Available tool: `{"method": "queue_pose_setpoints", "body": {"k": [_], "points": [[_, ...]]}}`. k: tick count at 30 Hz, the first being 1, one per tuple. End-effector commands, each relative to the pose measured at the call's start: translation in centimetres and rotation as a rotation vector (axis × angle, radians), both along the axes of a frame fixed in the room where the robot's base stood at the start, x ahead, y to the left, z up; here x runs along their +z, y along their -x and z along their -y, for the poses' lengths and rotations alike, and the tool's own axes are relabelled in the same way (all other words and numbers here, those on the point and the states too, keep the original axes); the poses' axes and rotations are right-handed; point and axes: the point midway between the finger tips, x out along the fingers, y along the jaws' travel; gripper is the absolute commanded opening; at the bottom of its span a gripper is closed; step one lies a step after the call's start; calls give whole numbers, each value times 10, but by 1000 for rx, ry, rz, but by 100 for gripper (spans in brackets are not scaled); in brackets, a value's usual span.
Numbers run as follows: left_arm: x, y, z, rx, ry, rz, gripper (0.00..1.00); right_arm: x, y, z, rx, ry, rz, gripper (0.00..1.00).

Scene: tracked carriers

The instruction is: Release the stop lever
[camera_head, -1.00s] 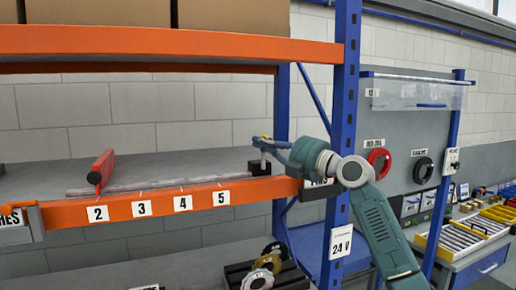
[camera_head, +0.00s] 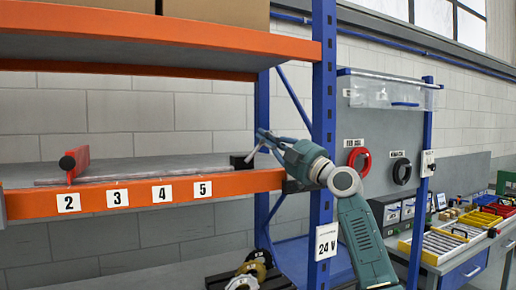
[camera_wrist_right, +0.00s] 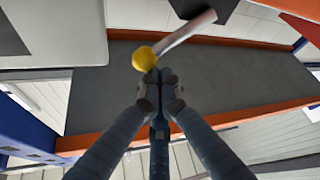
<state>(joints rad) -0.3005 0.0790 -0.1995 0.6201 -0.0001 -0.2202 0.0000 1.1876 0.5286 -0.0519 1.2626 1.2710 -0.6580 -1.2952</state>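The stop lever shows in my right wrist view as a pale metal rod (camera_wrist_right: 185,32) with a yellow ball knob (camera_wrist_right: 144,58). It slants from the knob up to a dark block. In the head view a small black block (camera_head: 242,160) stands at the right end of the orange shelf, beside my right gripper (camera_head: 262,140); the lever is too small to make out there. In the wrist view my right gripper (camera_wrist_right: 160,78) has its fingertips together, just below the knob. I see nothing between them; whether they touch the knob I cannot tell. My left gripper is out of view.
A red upright piece (camera_head: 75,163) stands at the left on the shelf's pale track. The orange beam (camera_head: 230,184) carries number labels. A blue upright (camera_head: 323,110) stands close to my right arm. Trays (camera_head: 440,244) lie on the bench at the right.

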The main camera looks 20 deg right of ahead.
Motion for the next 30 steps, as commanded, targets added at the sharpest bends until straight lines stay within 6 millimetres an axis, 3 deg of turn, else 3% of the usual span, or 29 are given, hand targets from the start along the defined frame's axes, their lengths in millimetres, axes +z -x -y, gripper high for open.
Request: {"method": "queue_pose_setpoints", "body": {"k": [1, 6, 12, 30], "points": [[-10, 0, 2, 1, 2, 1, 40, -7, 0, 2, 0, -34, 0, 0], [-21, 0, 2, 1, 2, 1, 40, -11, 0, 9, 1, -145, -4, 0], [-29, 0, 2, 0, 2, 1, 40, -13, 0, 16, -1, -143, -4, 0], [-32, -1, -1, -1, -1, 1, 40, -15, -1, 18, 0, -141, -5, 0]]}}
